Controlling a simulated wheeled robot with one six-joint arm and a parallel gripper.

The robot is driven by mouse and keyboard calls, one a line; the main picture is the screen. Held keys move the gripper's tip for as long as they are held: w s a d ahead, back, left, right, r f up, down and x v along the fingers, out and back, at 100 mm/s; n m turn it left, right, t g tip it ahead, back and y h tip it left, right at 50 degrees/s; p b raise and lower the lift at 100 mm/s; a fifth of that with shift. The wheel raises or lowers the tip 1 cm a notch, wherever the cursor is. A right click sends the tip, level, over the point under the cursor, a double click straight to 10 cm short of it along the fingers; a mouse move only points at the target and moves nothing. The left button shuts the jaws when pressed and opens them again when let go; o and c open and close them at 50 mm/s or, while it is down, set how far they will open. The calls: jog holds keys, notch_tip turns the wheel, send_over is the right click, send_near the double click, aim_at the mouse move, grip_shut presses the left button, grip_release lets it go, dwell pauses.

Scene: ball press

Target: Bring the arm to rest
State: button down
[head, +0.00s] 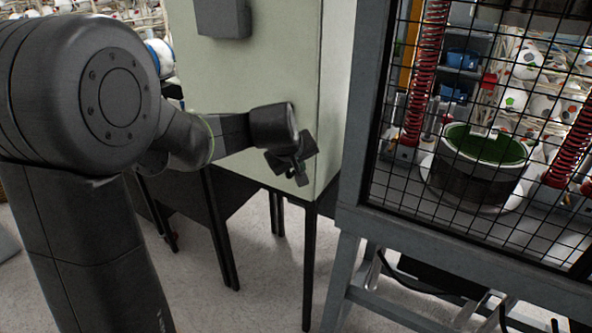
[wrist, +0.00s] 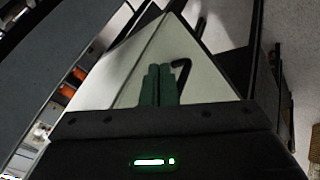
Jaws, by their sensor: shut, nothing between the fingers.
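My gripper (head: 293,166) is at the end of my arm, which reaches out to the right across the head view. It is in front of the lower part of a pale green cabinet (head: 255,85). In the wrist view my gripper's two greenish fingers (wrist: 158,86) are side by side and closed together. Nothing shows between them. A green light bar glows on the gripper body below them. I cannot tell how far the fingertips are from the cabinet.
A grey-framed press with a black mesh guard (head: 400,200) stands close on the right. Behind the mesh are a round dark container with a green inside (head: 480,165) and red springs (head: 424,70). Dark legs (head: 222,230) stand below the cabinet. Pale floor (head: 265,280) is open in front.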

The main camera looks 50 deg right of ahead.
jog(key=a+r, duration=0.1)
jog(key=s+a+r, duration=0.1)
jog(key=r, duration=0.1)
jog(key=s+r, duration=0.1)
jog(key=shift+s+a+r, duration=0.2)
jog(key=shift+a+r, duration=0.05)
jog(key=shift+a, duration=0.15)
